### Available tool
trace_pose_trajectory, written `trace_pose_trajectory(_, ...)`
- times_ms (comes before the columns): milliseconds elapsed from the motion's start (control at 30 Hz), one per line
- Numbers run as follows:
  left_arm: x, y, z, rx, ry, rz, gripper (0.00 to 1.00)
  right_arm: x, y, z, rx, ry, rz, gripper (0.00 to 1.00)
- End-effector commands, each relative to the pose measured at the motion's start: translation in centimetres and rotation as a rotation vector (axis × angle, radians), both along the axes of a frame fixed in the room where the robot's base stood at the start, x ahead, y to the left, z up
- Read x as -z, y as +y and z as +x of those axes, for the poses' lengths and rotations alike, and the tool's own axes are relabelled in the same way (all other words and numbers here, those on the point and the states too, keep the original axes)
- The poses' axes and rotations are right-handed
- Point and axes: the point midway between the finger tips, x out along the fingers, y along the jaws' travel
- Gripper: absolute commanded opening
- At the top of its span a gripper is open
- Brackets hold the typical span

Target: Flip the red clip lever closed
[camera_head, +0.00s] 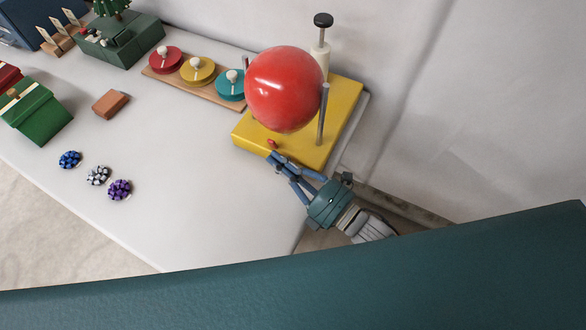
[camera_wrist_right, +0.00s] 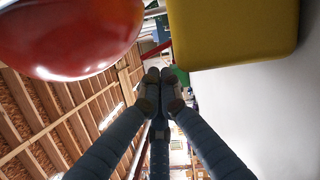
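The small red clip lever (camera_head: 272,142) shows at the front face of the yellow base (camera_head: 291,151), below the big red balloon-like ball (camera_head: 284,90). My right gripper (camera_head: 277,157), with blue-grey fingers, is just below the lever at the base's front edge. In the head view I cannot tell if it touches the lever. In the right wrist view the fingertips (camera_wrist_right: 160,82) are together with nothing visible between them. The ball (camera_wrist_right: 70,35) is at upper left and the yellow base (camera_wrist_right: 235,30) at upper right there. My left gripper is out of view.
A grey post (camera_head: 323,115) and a white pump with a black knob (camera_head: 322,20) stand by the ball. A wooden board (camera_head: 214,94) with red, yellow and teal discs is to the left. Bows (camera_head: 97,175) and a brown block (camera_head: 111,104) lie further left. The front white tabletop is clear.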

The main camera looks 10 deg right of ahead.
Motion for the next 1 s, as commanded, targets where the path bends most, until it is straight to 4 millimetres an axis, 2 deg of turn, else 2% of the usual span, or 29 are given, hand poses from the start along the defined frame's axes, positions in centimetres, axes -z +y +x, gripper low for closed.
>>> trace_pose_trajectory(200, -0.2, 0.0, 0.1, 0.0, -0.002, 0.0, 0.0, -0.1, 1.0, 1.1, 0.0, -0.001, -0.001, 0.0)
trace_pose_trajectory(567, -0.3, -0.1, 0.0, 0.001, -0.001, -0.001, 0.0, -0.1, 1.0, 1.1, -0.001, 0.002, 0.0, 0.0)
trace_pose_trajectory(1000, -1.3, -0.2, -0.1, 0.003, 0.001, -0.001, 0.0, -0.5, 0.9, 1.2, -0.001, 0.061, 0.043, 0.0)
